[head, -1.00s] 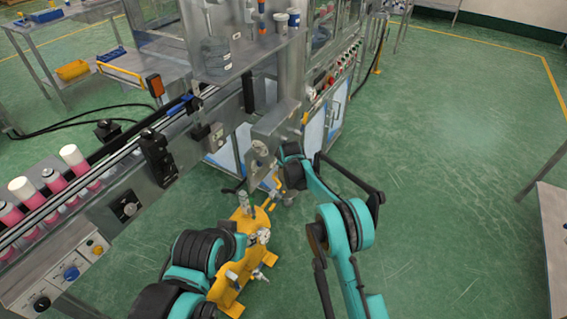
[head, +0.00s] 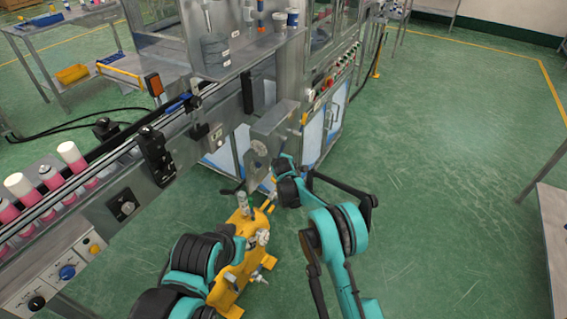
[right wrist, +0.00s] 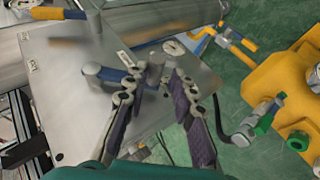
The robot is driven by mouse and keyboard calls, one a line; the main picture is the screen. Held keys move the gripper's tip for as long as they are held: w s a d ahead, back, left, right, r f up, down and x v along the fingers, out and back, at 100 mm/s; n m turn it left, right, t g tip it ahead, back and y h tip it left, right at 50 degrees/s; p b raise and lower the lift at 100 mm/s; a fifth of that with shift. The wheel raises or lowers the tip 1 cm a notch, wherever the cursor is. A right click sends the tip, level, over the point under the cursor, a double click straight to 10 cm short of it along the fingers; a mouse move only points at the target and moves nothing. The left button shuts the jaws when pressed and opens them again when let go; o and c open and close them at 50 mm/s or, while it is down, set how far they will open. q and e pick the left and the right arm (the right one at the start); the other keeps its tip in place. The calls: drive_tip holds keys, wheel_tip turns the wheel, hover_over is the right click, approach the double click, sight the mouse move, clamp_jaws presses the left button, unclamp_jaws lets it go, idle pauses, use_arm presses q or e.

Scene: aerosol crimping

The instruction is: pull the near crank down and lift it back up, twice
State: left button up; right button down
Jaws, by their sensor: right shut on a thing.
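The near crank (right wrist: 107,73) shows in the right wrist view as a short handle with a blue sleeve, running from a round grey hub toward my fingers. My right gripper (right wrist: 155,86) is shut on the crank's end; its fingers hide part of the grip. In the head view my right wrist hangs beside the grey box with a pale disc (head: 260,147), and its fingertips are too small to make out. My left arm reaches in from the lower left over a yellow machine; its gripper cannot be made out.
The yellow machine (head: 241,224) stands on the floor below the box, close to both arms. A conveyor (head: 60,200) with pink cans runs along the left. A second blue-and-yellow handle (right wrist: 58,13) shows in the wrist view.

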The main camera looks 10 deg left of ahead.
drive_tip(key=c, duration=1.5)
unclamp_jaws()
drive_tip(key=shift+s+a+f, duration=0.15)
drive_tip(key=shift+s+f, duration=0.05)
drive_tip(key=shift+f, duration=0.75)
use_arm(q)
drive_tip(key=shift+w+a+f, duration=0.15)
drive_tip(key=shift+w+f, duration=0.1)
drive_tip(key=shift+w, duration=0.2)
use_arm(e)
drive_tip(key=shift+o, duration=0.2)
drive_tip(key=shift+w+f+g, duration=0.15)
drive_tip(key=shift+w+g, duration=0.1)
drive_tip(key=shift+g, duration=0.05)
drive_tip(key=v, duration=1.2)
